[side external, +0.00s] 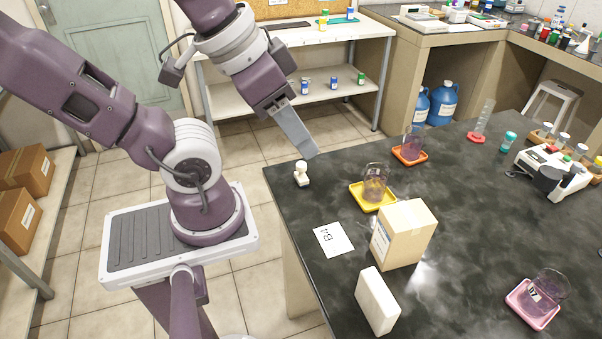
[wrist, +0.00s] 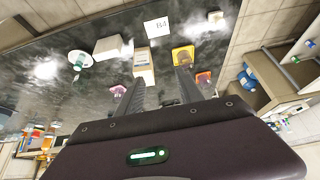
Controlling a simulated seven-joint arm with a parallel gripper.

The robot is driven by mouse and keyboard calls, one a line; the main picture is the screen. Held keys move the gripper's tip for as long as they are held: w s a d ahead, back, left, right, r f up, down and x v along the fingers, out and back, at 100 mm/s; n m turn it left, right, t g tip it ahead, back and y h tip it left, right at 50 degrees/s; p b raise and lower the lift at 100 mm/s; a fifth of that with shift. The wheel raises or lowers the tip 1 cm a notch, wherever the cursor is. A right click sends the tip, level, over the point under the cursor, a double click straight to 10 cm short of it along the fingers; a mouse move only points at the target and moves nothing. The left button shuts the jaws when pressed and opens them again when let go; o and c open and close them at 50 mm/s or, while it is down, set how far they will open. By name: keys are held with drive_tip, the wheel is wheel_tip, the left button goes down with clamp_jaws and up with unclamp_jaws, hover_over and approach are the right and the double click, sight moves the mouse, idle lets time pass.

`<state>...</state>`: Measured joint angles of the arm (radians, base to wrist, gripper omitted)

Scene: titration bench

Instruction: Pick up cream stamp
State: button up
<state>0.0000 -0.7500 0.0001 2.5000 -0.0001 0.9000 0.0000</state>
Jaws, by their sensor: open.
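The cream stamp (side external: 301,173) stands upright on the dark bench top near its back left corner in the side external view. It also shows small at the top right of the wrist view (wrist: 215,16). My gripper (side external: 309,152) is above the bench edge and looks close to the stamp in the side external view, with a gap between them. In the wrist view my gripper's two fingers (wrist: 160,85) are spread apart with nothing held between them, and the stamp lies off to their upper right.
A card marked B4 (side external: 334,239), a cardboard box (side external: 407,232) and a white box (side external: 377,301) lie on the near bench. Beakers stand in a yellow tray (side external: 364,203), an orange tray (side external: 409,159) and a pink tray (side external: 524,315). Bench between stamp and card is clear.

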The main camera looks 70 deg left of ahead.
drive_tip(key=shift+o, duration=0.6)
drive_tip(key=m+g+y, duration=0.6)
drive_tip(key=m+y, duration=0.7)
drive_tip(key=m, duration=0.5)
approach(303, 168)
drive_tip(key=x, duration=0.2)
drive_tip(key=shift+s+a, duration=0.25)
drive_tip(key=shift+a, duration=0.05)
drive_tip(key=shift+w+a+f+y, duration=0.1)
drive_tip(key=shift+a+f+y, duration=0.05)
drive_tip(key=shift+a+y, duration=0.15)
drive_tip(key=x, duration=0.6)
drive_tip(key=shift+w+a+f, duration=0.15)
drive_tip(key=shift+a+f, duration=0.05)
drive_tip(key=shift+f, duration=0.15)
clamp_jaws()
